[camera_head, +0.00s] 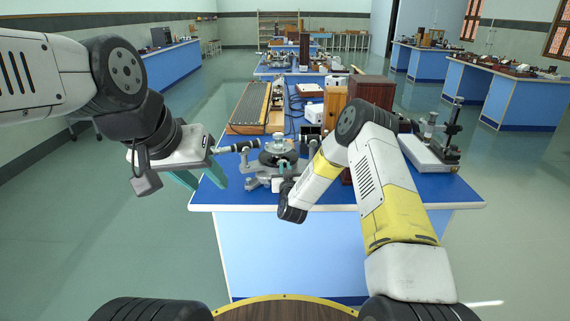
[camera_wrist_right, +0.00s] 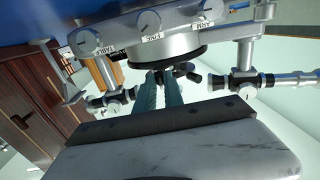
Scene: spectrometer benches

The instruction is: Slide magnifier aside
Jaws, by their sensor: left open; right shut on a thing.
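The spectrometer (camera_head: 278,157) stands near the front edge of the blue bench, and its knobs and round body (camera_wrist_right: 165,45) fill the top of the right wrist view. My right gripper (camera_wrist_right: 161,80) is at the spectrometer's near side, its teal fingers closed on a small dark part below the round body. I cannot tell for certain whether this part is the magnifier; the fingers hide much of it. In the head view my right arm hides most of that gripper. My left gripper (camera_head: 206,181) is open and empty, left of the spectrometer at the bench's left edge.
The blue bench (camera_head: 330,194) has a bare strip along its front. Behind the spectrometer stand a ribbed board (camera_head: 250,104) and a brown wooden box (camera_head: 371,91). A stand with a white base (camera_head: 428,153) is at the right. More benches are farther back.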

